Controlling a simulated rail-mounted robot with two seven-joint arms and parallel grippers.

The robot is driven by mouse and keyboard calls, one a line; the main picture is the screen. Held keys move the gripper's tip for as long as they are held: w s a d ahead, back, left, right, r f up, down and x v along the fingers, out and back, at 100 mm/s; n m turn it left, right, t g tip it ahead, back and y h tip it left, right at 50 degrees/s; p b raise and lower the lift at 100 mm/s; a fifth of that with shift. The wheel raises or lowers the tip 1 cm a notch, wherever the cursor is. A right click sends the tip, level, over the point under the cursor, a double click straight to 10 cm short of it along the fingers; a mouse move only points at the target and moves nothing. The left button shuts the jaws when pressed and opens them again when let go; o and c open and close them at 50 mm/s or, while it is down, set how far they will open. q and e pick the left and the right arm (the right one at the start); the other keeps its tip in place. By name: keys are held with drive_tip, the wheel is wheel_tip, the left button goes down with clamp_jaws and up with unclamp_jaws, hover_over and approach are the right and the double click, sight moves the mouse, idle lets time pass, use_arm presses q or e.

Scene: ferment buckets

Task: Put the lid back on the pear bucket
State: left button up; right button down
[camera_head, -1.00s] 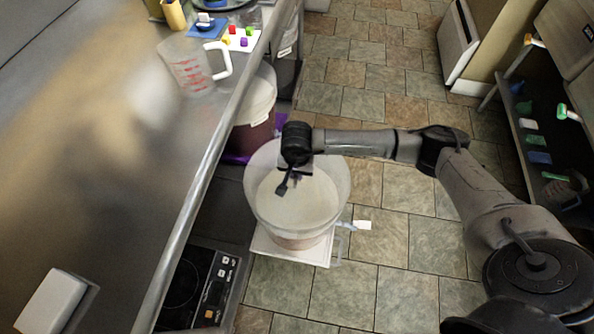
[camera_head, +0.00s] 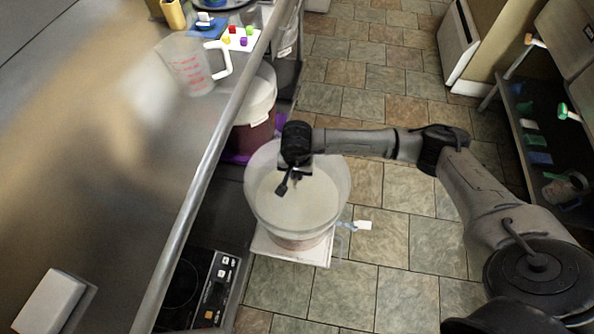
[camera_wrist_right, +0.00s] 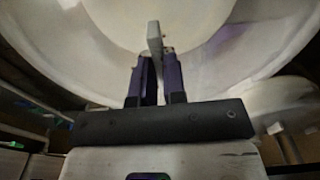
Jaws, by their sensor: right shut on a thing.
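The bucket (camera_head: 298,243) stands on a white platform (camera_head: 262,248) on the floor beside the counter. It is wide and translucent, with a pale round surface (camera_head: 310,205) at its top; I cannot tell whether this is the lid or the contents. My right gripper (camera_head: 284,187) is over this surface, pointing down. In the right wrist view my right gripper (camera_wrist_right: 153,75) is shut on a small grey upright tab (camera_wrist_right: 154,38), with the pale round surface behind it. Whether the tab belongs to the lid is unclear. My left gripper is not in view.
A second bucket (camera_head: 253,134) with dark red contents and a white top stands behind, close to the counter (camera_head: 185,215).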

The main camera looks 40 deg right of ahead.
drive_tip(key=c, duration=0.6)
unclamp_jaws()
drive_tip(key=shift+r, duration=0.1)
drive_tip(key=shift+r+p, duration=0.35)
drive_tip(key=shift+r, duration=0.2)
drive_tip(key=shift+r+p, duration=1.1)
drive_tip(key=shift+r, duration=0.8)
drive_tip(key=shift+r+p, duration=0.55)
drive_tip(key=shift+r, duration=0.45)
drive_tip(key=shift+c, duration=0.3)
